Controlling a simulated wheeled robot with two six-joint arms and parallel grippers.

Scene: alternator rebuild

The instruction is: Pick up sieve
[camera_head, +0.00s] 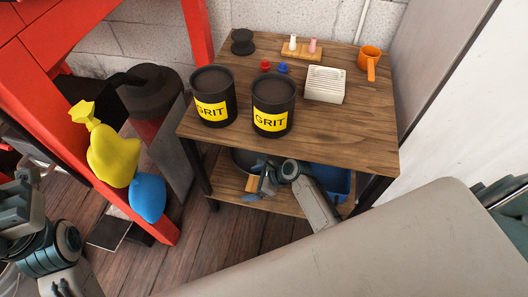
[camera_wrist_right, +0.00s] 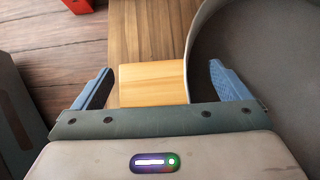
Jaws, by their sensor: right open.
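The sieve (camera_wrist_right: 258,58) looks like the round, dark grey vessel with a thin pale rim at the right of the right wrist view. A light wooden piece (camera_wrist_right: 150,82), apparently its handle, meets the rim. In the head view the sieve (camera_head: 240,158) is on the lower shelf, partly hidden by the tabletop and my arm. My right gripper (camera_head: 258,184) is at the shelf. In the wrist view its fingers (camera_wrist_right: 160,86) are apart, with the wooden piece between them and a gap at the left. My left arm is at the lower left; its fingers are unclear.
Above the shelf (camera_head: 285,204), the wooden tabletop (camera_head: 350,135) bears two GRIT buckets (camera_head: 211,97) (camera_head: 272,105), a white ribbed block (camera_head: 325,85) and an orange mug (camera_head: 370,60). A blue bin (camera_head: 338,184) is right of my gripper. A red frame (camera_head: 75,165) stands left.

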